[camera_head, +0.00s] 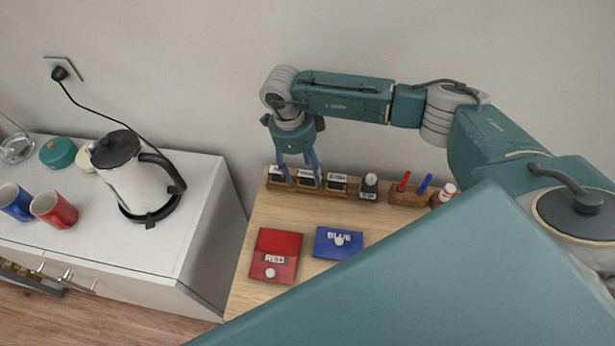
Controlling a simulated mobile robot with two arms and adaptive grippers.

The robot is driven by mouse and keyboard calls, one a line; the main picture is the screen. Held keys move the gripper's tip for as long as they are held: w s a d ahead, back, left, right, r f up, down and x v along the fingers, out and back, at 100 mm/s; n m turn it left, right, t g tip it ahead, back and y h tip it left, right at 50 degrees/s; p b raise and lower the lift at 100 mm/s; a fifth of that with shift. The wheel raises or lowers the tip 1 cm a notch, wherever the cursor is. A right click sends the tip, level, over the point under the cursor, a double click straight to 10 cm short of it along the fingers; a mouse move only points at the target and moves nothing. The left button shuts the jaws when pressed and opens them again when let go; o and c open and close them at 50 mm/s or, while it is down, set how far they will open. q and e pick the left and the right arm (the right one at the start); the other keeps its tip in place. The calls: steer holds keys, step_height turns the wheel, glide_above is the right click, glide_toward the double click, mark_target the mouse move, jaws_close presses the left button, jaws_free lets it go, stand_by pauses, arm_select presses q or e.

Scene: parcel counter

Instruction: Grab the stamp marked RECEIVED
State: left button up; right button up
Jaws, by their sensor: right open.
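A wooden rack (322,190) with several small stamps stands along the back of the wooden counter. Their white labels are too small to read, so I cannot tell which stamp says RECEIVED. A stamp (307,180) in the rack shows between the fingers of my right gripper (300,174). The gripper is open and points down at the left part of the rack. I cannot tell whether its fingers touch any stamp. Another stamp (336,183) sits to the right of the fingers. My left gripper is not in view.
A red ink pad (285,245) and a blue ink pad (325,247) lie in front of the rack. A dark-based item (369,190), a pen holder (407,197) and a small bottle (446,190) stand to its right. A kettle (128,180) stands on the white cabinet at left.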

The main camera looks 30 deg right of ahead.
mark_target(307, 176)
steer(key=f, duration=0.1)
steer(key=f+p, duration=0.1)
steer(key=f, duration=0.1)
steer(key=shift+d+f, duration=0.25)
steer(key=shift+d, duration=0.15)
steer(key=shift+s+f, duration=0.1)
steer(key=shift+f, duration=0.15)
steer(key=shift+c, duration=0.8)
steer(key=c, duration=1.1)
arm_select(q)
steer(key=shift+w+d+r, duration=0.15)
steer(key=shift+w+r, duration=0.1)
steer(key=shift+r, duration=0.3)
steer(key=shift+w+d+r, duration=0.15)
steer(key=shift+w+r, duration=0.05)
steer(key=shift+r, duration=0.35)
arm_select(e)
steer(key=shift+r, duration=0.1)
